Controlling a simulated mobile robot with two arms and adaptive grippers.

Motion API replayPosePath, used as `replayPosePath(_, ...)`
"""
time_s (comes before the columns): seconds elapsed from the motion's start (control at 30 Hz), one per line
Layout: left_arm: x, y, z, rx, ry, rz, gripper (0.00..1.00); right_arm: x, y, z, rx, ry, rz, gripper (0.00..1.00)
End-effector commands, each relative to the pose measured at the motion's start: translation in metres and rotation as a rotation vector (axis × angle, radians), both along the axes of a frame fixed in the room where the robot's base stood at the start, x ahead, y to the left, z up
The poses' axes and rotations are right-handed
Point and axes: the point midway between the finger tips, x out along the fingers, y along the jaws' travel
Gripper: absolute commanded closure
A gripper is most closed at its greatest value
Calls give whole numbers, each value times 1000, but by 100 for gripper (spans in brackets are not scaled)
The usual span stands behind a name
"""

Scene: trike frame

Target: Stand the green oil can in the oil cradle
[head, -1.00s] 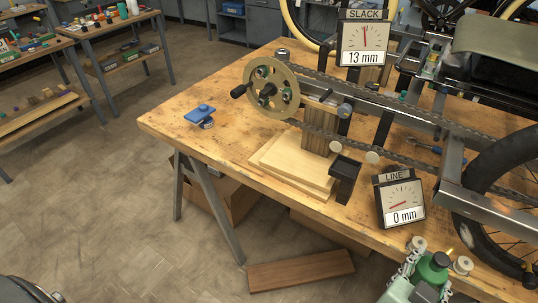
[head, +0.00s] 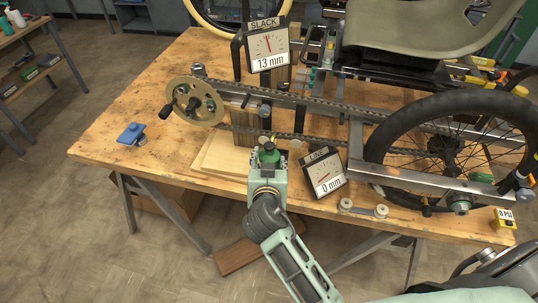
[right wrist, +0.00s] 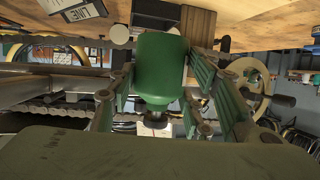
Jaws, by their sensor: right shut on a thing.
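The green oil can (head: 267,157) is upright in my right gripper (head: 268,172), near the table's front edge. In the right wrist view the can (right wrist: 160,65) sits between the fingers of the right gripper (right wrist: 158,88), which are shut on it; that picture looks upside down. A black bracket, which may be the oil cradle, shows beyond the can in the right wrist view (right wrist: 156,14). In the head view the can and gripper hide most of that spot. I cannot tell whether can and bracket touch. My left gripper is not in view.
The LINE gauge (head: 323,174) stands close to the right of the can. A wooden block (head: 245,130) on stacked boards (head: 213,158), the chain (head: 330,139) and the trike's wheel (head: 455,155) are nearby. The table's left part, around a blue-topped piece (head: 131,133), is mostly clear.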

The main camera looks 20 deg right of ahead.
Motion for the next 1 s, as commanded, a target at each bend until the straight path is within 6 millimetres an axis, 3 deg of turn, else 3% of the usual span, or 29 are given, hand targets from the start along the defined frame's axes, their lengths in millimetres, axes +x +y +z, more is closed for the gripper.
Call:
replayPosePath(0.47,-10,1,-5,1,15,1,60,-5,2,-1,4,-2,-5,94)
replayPosePath(1.0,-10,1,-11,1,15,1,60,31,-21,-7,1,-2,-4,94)
